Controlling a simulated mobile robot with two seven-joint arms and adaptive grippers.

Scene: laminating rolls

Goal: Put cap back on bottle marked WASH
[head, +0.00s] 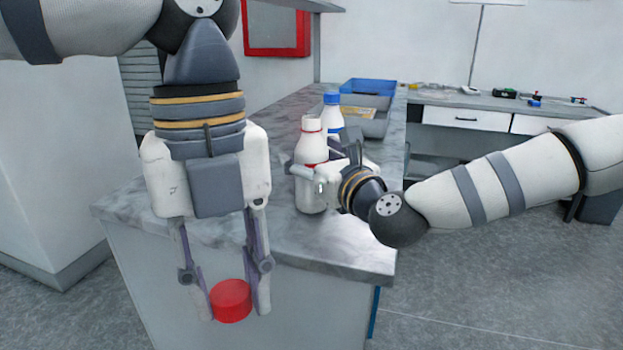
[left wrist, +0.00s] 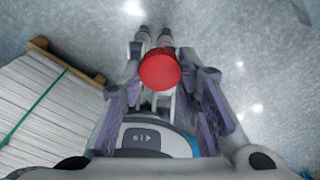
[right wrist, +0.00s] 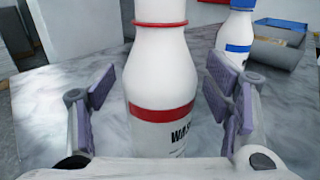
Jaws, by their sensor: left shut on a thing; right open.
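The white WASH bottle (head: 311,150) stands upright and uncapped on the marbled counter, with a red neck ring and red label band. In the right wrist view the bottle (right wrist: 160,85) stands between the spread fingers of my right gripper (right wrist: 163,105), whose pads show gaps to it. My right gripper also shows in the head view (head: 318,172) at the bottle's side. The red cap (head: 231,300) is held between the fingertips of my left gripper (head: 226,296), in front of the counter's front edge. In the left wrist view the cap (left wrist: 159,69) is above the floor.
A white bottle with a blue cap (head: 332,115) stands just behind the WASH bottle. A blue bin (head: 368,87) and a grey tray (head: 372,125) are farther back on the counter (head: 270,235). A stack with a green strap (left wrist: 45,110) lies left in the left wrist view.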

